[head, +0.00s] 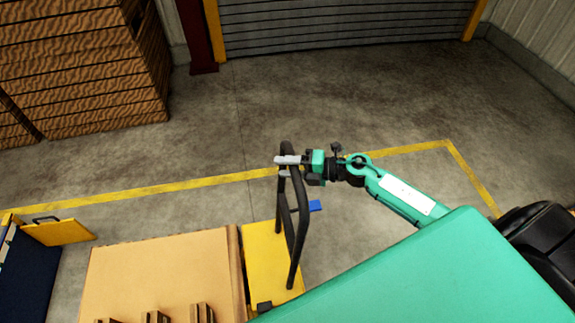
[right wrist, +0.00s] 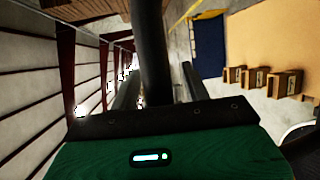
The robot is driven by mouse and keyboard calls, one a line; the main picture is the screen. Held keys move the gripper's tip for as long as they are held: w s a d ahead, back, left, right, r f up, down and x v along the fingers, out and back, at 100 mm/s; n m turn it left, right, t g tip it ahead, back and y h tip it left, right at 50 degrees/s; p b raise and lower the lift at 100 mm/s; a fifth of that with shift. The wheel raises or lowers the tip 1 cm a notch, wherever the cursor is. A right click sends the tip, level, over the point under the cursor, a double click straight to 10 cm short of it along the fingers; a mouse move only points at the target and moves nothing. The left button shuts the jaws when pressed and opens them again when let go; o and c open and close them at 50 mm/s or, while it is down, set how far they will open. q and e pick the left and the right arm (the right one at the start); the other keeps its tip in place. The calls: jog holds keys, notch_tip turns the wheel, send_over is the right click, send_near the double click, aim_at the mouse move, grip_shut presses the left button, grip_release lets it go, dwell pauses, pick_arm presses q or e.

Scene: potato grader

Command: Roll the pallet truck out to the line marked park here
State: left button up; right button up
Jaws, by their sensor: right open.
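The pallet truck's yellow body (head: 262,262) stands low at the picture's centre in the head view, with its black looped handle (head: 303,222) rising from it. My right gripper (head: 286,167) is at the top of this handle. Its fingers lie on either side of the dark bar and are open. In the right wrist view the black bar (right wrist: 150,50) runs between the two fingertips (right wrist: 160,84); I cannot tell whether either finger touches it. A yellow floor line (head: 190,186) runs beyond the truck; no lettering is readable. My left gripper is not in view.
A tan board (head: 160,262) bearing small wooden blocks adjoins the truck's left side. A navy unit (head: 28,268) with a yellow flap (head: 62,232) is at far left. Stacked wooden crates (head: 75,65) stand at back left. Open floor (head: 350,95) reaches the roller shutter (head: 345,25).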

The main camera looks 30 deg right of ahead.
grip_shut()
jog(key=shift+d, duration=0.15)
jog(key=shift+d, duration=0.2)
jog(key=shift+s+d, duration=0.15)
jog(key=shift+d, duration=0.3)
grip_release()
jog(key=shift+s+d, duration=0.1)
jog(key=shift+d, duration=0.05)
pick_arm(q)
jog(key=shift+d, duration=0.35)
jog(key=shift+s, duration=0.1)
